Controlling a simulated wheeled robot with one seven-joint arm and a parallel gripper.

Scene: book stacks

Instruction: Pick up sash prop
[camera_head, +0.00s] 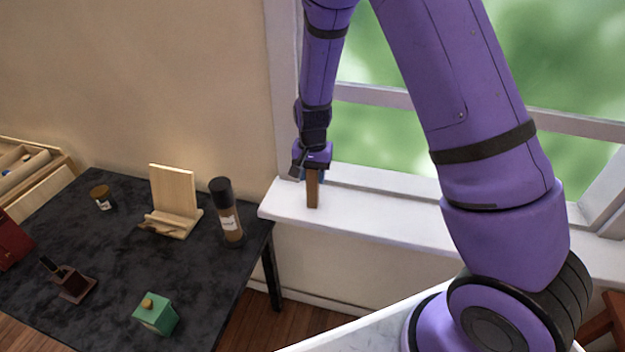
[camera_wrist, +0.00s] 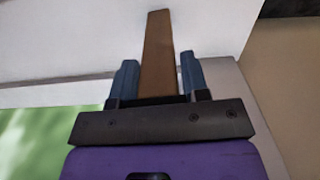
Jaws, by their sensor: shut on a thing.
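The sash prop (camera_head: 312,190) is a short brown wooden bar. It is upright at the window sill (camera_head: 355,215), near the sill's left end; I cannot tell whether its lower end touches the sill. My gripper (camera_head: 314,172) is above the sill and shut on the upper part of the prop. In the wrist view the sash prop (camera_wrist: 157,55) stands out from between the two blue fingers of my gripper (camera_wrist: 158,80). Its held end is hidden by the gripper.
A black table (camera_head: 110,255) stands left of the sill. It carries a wooden stand (camera_head: 173,198), a dark-capped bottle (camera_head: 227,212), a small jar (camera_head: 102,197) and a green box (camera_head: 156,314). The window frame (camera_head: 385,97) is close behind my gripper. The sill right of the prop is clear.

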